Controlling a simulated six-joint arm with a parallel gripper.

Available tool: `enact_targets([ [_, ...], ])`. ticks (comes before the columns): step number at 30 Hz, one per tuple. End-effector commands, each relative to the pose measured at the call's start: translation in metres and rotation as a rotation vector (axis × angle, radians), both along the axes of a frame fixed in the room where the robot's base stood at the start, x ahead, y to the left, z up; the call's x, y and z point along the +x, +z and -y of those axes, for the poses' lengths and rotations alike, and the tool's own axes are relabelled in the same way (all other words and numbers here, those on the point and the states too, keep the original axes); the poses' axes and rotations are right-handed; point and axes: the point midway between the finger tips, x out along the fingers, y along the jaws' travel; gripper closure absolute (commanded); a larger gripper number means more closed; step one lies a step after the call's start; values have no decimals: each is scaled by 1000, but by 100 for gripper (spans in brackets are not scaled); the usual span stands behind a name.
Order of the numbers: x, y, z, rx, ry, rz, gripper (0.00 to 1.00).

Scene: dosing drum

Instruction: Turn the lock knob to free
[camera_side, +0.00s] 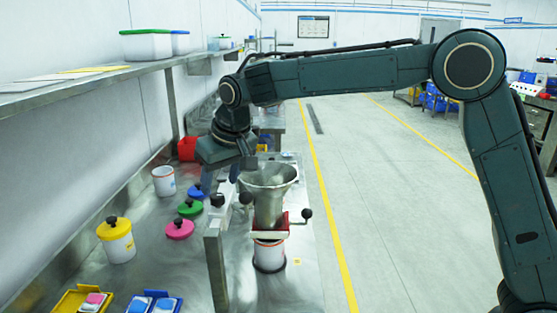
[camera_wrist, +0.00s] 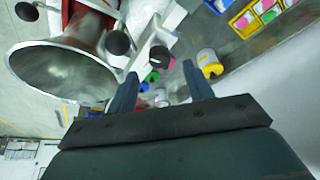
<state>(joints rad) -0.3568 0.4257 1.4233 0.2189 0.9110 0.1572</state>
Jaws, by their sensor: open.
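The dosing unit has a steel funnel (camera_side: 268,186) above a red block (camera_side: 284,226), with a white jar (camera_side: 269,256) beneath. Black knobs show at the unit: one on the post (camera_side: 217,200), one left of the funnel (camera_side: 245,198), and a ball on the right lever (camera_side: 306,213). I cannot tell for certain which is the lock knob. My gripper (camera_side: 248,152) is above and behind the funnel. In the wrist view my gripper (camera_wrist: 160,72) is open and empty, with the funnel (camera_wrist: 65,76) at left and black knobs (camera_wrist: 118,42) (camera_wrist: 160,56) beyond the fingertips.
A steel post (camera_side: 215,262) stands left of the funnel. Blue, green and pink lids (camera_side: 180,229), a white cup (camera_side: 164,181) and a yellow-lidded jar (camera_side: 116,240) stand on the bench. Yellow and blue trays (camera_side: 154,303) lie at front. A shelf (camera_side: 95,78) overhangs the left.

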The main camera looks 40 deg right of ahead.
Motion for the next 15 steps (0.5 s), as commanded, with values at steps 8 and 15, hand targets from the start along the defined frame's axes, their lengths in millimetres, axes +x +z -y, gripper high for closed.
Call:
enact_targets([
  [8, 12, -31, 1, -1, -1, -2, 48],
  [15, 16, -38, 0, 0, -1, 0, 48],
])
